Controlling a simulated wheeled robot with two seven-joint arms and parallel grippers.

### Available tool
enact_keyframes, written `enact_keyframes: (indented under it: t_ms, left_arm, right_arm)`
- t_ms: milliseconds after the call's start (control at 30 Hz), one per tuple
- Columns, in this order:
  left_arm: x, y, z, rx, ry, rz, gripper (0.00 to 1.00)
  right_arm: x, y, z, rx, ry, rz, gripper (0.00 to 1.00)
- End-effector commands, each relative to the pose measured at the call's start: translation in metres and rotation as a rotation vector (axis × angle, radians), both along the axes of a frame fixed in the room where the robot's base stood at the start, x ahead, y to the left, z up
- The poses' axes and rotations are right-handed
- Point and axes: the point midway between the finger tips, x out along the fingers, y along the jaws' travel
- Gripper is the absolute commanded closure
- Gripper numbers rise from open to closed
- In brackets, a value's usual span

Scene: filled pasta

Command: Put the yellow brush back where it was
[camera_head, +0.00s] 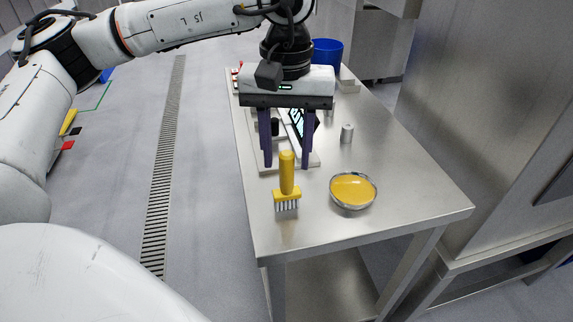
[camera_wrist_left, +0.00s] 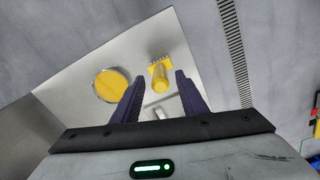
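The yellow brush (camera_head: 287,178) is near the front left of the steel table, its handle pointing up in the head view and its pale bristles toward the near edge. My left gripper (camera_head: 287,163) hangs over the table with its two dark purple fingers apart, one on each side of the handle's top in the picture. In the left wrist view the brush (camera_wrist_left: 160,77) shows beyond and between the open fingertips (camera_wrist_left: 157,80), with nothing held. Whether the fingers are level with the handle is unclear. My right gripper is not in view.
A metal bowl of yellow liquid (camera_head: 353,189) stands right of the brush; it also shows in the left wrist view (camera_wrist_left: 110,85). A small metal cylinder (camera_head: 347,133) and a pale tray (camera_head: 262,158) are behind. A blue container (camera_head: 327,51) stands at the far end. The near table corner is clear.

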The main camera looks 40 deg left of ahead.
Motion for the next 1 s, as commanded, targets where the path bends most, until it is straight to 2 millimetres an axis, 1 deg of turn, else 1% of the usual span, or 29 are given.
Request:
enact_keyframes:
  t_ms: [33,200,300,433,600,867,967,1000]
  left_arm:
    - [0.001,-0.001,0.012,-0.001,-0.006,-0.001,0.61]
    - [0.001,-0.001,0.049,-0.001,-0.003,-0.001,0.61]
    - [0.000,-0.001,0.065,-0.001,-0.003,-0.002,0.61]
    - [0.000,-0.001,0.078,-0.001,-0.002,-0.002,0.61]
    - [0.000,-0.001,0.083,0.000,0.000,-0.002,0.61]
    - [0.000,-0.003,0.081,-0.006,0.004,-0.002,0.61]
    - [-0.002,-0.021,0.069,-0.059,0.028,-0.003,0.61]
    - [-0.003,-0.035,0.060,-0.103,0.050,0.000,0.61]
  right_arm:
    - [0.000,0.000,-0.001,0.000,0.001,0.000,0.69]
    - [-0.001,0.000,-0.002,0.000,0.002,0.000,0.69]
    - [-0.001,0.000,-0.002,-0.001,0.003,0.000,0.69]
    - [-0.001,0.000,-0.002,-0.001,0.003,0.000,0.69]
    - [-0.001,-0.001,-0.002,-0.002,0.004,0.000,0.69]
    - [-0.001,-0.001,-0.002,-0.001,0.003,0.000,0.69]
    - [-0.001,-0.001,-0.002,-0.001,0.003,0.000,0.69]
    - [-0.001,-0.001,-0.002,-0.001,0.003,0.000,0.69]
